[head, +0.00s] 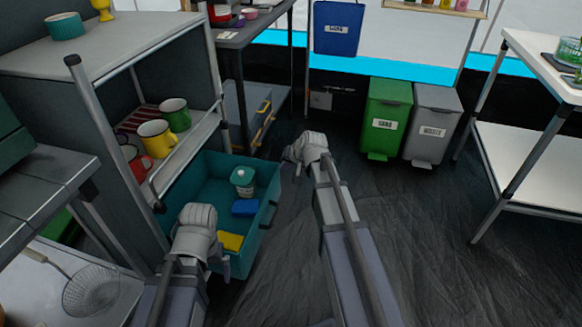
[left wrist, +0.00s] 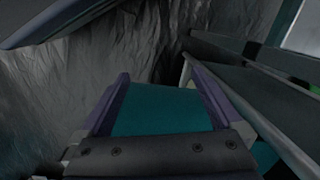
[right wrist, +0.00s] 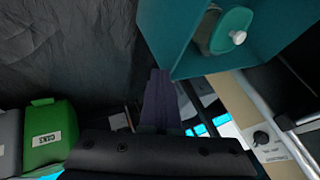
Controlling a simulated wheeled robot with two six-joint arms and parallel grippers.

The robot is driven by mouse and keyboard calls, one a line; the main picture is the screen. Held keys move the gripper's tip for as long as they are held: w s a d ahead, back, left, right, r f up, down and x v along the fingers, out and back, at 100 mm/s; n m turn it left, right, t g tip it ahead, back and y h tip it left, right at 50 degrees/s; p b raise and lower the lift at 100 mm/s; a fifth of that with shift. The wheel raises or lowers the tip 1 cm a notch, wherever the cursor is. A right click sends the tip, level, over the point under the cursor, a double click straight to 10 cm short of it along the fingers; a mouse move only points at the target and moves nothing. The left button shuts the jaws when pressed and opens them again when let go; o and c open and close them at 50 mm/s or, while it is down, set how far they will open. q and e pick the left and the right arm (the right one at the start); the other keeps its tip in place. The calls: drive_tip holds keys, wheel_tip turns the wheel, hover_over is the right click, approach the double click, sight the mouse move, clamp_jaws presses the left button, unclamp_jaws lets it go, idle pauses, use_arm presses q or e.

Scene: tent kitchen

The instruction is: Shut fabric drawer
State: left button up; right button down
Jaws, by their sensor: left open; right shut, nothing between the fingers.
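The teal fabric drawer (head: 265,212) stands pulled out from the grey shelf unit at the left. My right gripper (head: 292,166) is shut and empty beyond the drawer's far front corner. The right wrist view shows the drawer (right wrist: 190,62) beside its fingers (right wrist: 158,75).
Mugs (head: 157,138) stand on the shelf above the drawer. A wire strainer (head: 90,290) lies at the lower left. Green (head: 386,112) and grey (head: 432,120) bins stand at the back, and a white table (head: 530,165) at the right. The dark floor between is clear.

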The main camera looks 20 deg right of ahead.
sight(237, 157)
drive_tip(key=w+a, duration=0.3)
drive_tip(key=a, duration=0.2)
drive_tip(key=w+a, duration=0.4)
drive_tip(key=a, duration=0.2)
drive_tip(key=w+a, duration=0.4)
drive_tip(key=a, duration=0.1)
drive_tip(key=shift+w+a, duration=0.2)
drive_tip(key=shift+a, duration=0.1)
drive_tip(key=shift+w+a, duration=0.3)
drive_tip(key=shift+a, duration=0.3)
drive_tip(key=shift+w+a+r, duration=0.1)
drive_tip(key=s+d, duration=0.2)
drive_tip(key=d, duration=0.1)
drive_tip(key=shift+s+d, duration=0.3)
drive_tip(key=shift+s, duration=0.1)
use_arm(q)
wheel_tip(237, 157, up, 8)
drive_tip(key=d+p, duration=0.1)
drive_tip(key=p, duration=0.7)
drive_tip(key=shift+d, duration=0.15)
use_arm(e)
drive_tip(key=v, duration=1)
drive_tip(key=shift+d, duration=0.2)
drive_tip(key=shift+s, duration=0.1)
